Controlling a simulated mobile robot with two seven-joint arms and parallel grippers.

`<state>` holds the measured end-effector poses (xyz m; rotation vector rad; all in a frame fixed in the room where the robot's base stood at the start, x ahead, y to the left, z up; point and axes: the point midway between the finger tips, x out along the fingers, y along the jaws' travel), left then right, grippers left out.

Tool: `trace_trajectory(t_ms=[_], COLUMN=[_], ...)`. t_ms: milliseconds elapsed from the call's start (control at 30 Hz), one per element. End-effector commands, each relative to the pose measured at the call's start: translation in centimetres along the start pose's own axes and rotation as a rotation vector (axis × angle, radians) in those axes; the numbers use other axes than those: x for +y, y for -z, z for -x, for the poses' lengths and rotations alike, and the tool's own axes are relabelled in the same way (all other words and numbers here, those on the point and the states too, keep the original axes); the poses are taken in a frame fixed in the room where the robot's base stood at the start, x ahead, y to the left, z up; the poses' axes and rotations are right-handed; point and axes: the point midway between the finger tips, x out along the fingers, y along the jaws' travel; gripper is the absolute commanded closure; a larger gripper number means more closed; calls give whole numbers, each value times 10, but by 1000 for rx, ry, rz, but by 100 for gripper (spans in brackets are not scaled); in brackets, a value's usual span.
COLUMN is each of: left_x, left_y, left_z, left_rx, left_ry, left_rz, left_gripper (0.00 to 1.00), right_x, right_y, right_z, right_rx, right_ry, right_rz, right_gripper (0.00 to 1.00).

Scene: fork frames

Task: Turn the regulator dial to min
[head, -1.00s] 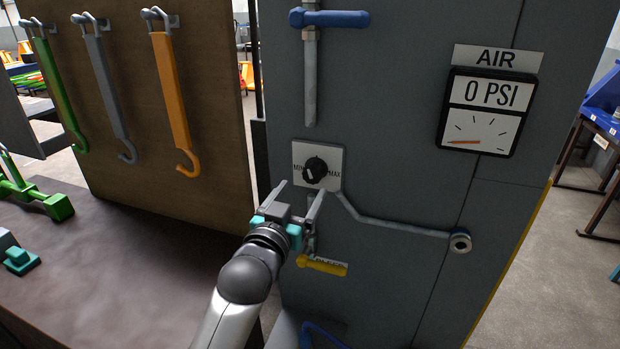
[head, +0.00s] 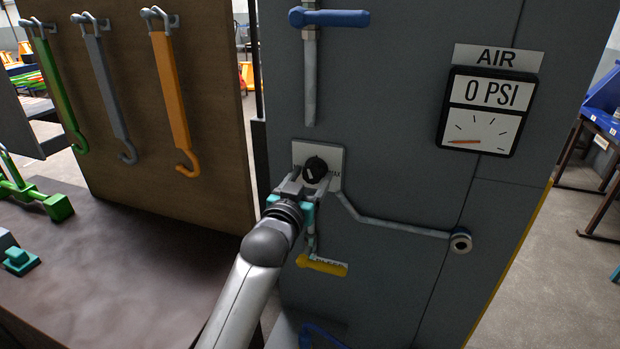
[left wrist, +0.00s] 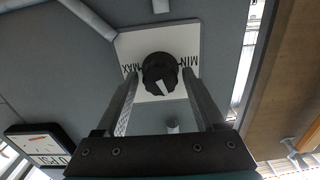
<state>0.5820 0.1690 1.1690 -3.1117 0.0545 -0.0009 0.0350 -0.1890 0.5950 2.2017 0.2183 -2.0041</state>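The regulator dial (head: 315,168) is a round black knob with a white pointer mark on a white plate (head: 333,155) on the grey cabinet. In the left wrist view the dial (left wrist: 160,72) sits between the words MAX and MIN, and its white mark points to neither word. My left gripper (head: 305,183) is at the dial, its fingers partly covering the plate and the MIN label in the head view. In the left wrist view the open fingers (left wrist: 160,80) stand either side of the dial, with no clear contact. My right gripper is not in view.
A gauge (head: 482,112) reading 0 PSI is at upper right. A blue valve handle (head: 330,18) is above the dial and a yellow handle (head: 322,265) is below it. A pipe (head: 390,225) runs right from the plate. A board with hooks (head: 175,95) stands at left.

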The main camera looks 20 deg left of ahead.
Motion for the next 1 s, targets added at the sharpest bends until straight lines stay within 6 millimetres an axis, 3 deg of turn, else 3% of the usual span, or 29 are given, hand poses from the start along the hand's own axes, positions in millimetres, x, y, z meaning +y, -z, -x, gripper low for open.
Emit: trace_trajectory(t_ms=[67, 600, 1000], left_x=[0, 0, 0], left_y=[0, 0, 1], left_z=[0, 0, 0], left_rx=[0, 0, -1], left_ry=[0, 0, 1], left_rz=[0, 0, 70], left_gripper=[40, 100, 100], right_x=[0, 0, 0], right_y=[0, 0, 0], right_z=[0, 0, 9], right_rx=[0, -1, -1], right_ry=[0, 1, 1], right_rz=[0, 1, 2], right_gripper=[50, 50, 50])
